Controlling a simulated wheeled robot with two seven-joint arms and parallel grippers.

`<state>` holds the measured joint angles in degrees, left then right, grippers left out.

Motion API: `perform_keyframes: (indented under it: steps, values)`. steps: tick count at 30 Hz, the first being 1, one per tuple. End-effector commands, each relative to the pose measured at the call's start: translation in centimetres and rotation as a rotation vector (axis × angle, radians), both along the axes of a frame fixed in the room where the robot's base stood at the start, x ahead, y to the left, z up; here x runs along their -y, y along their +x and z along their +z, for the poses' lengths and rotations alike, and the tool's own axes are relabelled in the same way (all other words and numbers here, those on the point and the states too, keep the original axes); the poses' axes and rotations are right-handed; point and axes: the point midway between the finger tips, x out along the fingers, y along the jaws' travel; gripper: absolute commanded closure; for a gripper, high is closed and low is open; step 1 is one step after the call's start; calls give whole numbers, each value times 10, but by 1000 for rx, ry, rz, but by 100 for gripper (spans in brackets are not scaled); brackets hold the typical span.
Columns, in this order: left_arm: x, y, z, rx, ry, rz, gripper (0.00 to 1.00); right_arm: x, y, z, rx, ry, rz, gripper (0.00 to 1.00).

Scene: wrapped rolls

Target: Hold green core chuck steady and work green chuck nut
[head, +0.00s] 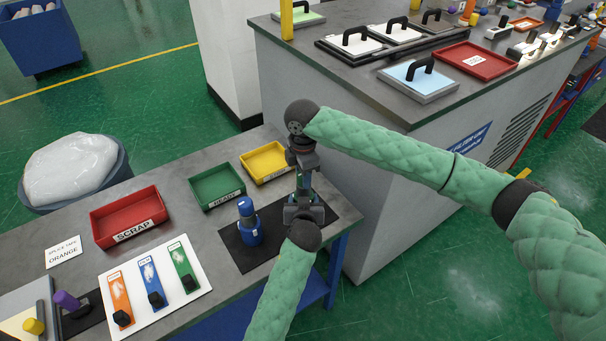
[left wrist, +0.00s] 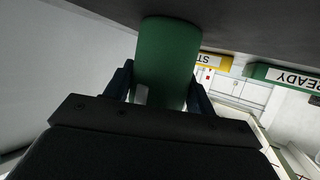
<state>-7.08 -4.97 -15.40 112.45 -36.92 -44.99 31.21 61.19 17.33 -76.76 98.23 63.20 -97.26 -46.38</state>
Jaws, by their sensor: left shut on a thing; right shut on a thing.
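The green core chuck (left wrist: 168,55) shows in the left wrist view as a plain green cylinder between the two dark fingers of my left gripper (left wrist: 162,88). In the head view my left gripper (head: 303,198) reaches in from below and is shut on the chuck over the dark mat (head: 232,243). My right gripper (head: 302,166) points down directly above it, shut at the chuck's upper end, where the green nut is hidden by the fingers. Only slivers of the chuck show in the head view.
A blue chuck (head: 249,229) stands upright on the mat, left of my grippers. Yellow (head: 266,163), green (head: 217,187) and red (head: 128,217) trays line the bench's back. A white board (head: 155,287) with coloured strips lies at front left. A grey cabinet (head: 400,165) stands close behind.

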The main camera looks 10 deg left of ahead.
Motion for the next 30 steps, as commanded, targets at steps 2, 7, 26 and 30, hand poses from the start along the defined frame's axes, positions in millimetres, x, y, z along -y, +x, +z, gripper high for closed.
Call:
perform_keyframes:
  steps: [2, 7, 26, 30]
  values:
    - [0, -2, -7, -11, 2, 1, 88, 0, 0, -1, -1, 1, -47, 87]
    - [0, -2, -7, -11, 2, 1, 88, -1, 0, -1, -1, 2, -185, 87]
    - [0, -2, -7, -11, 1, 1, 88, -1, 1, -1, -2, 3, -779, 87]
    - [0, -2, -7, -11, 1, 1, 88, -1, 2, 0, -1, 4, -894, 87]
